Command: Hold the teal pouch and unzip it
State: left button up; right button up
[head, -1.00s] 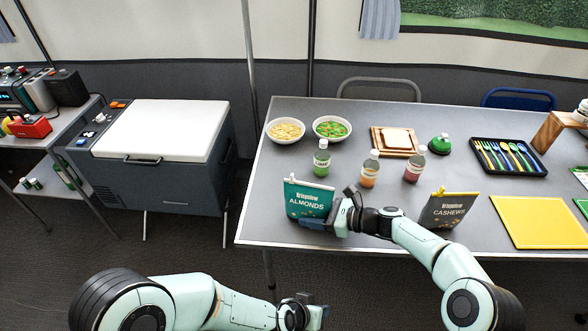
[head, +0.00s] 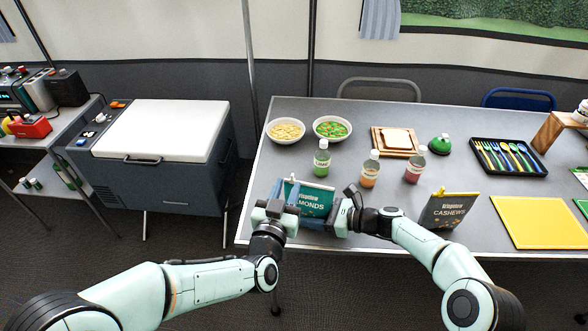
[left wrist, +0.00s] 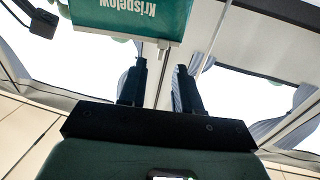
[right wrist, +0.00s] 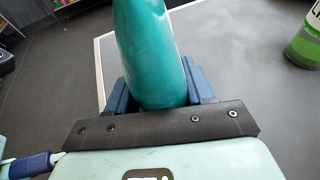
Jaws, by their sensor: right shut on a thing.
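A dark cashew pouch (head: 448,211) stands right of my right forearm. Two bowls, pale (head: 286,131) and green (head: 332,128), sit farther back.

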aim_at(292, 176)
pick_arm(q)
jog(key=w+d, duration=0.1)
jog(key=w, duration=0.6)
jog(key=shift+d, duration=0.1)
grip_shut()
dwell(1.2)
